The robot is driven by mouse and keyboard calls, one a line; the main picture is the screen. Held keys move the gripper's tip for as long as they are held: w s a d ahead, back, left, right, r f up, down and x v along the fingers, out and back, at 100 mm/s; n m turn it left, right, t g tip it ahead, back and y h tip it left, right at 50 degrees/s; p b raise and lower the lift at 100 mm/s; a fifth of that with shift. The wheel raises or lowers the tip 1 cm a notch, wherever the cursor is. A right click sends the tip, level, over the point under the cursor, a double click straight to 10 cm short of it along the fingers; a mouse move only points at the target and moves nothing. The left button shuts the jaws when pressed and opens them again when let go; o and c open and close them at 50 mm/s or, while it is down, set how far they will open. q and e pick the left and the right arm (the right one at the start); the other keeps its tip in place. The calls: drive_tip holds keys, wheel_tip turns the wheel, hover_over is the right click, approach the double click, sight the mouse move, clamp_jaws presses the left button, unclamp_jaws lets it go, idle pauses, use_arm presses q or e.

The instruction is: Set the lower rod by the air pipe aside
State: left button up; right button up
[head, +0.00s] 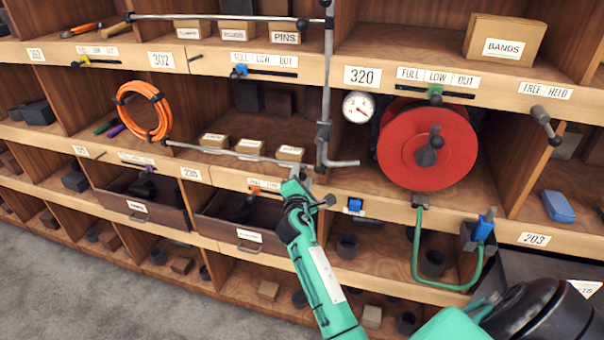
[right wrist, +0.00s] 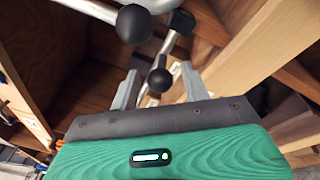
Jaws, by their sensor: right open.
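The lower rod (head: 225,153) is a thin silver bar with a dark knob at its left end. It lies along the front of the shelf beside the upright grey air pipe (head: 327,100), which bends right at its bottom. My right gripper (head: 302,178) is at the rod's right end, just below the pipe's bend, and hides part of it. In the right wrist view its open fingers (right wrist: 160,88) stand either side of a dark knob (right wrist: 160,79) on a silver bar. I cannot tell whether they touch it. My left gripper is not in view.
An upper rod (head: 230,17) runs across the shelf above. A red hose reel (head: 425,145) and a gauge (head: 358,107) are right of the pipe. An orange coil (head: 143,112) hangs left. Small boxes (head: 250,145) sit behind the lower rod. A second dark knob (right wrist: 134,24) is close above the fingers.

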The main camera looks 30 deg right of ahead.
drive_tip(key=shift+w+d, duration=0.25)
drive_tip(key=shift+w, duration=0.05)
drive_tip(key=shift+c, duration=0.2)
clamp_jaws()
drive_tip(key=shift+a, duration=0.1)
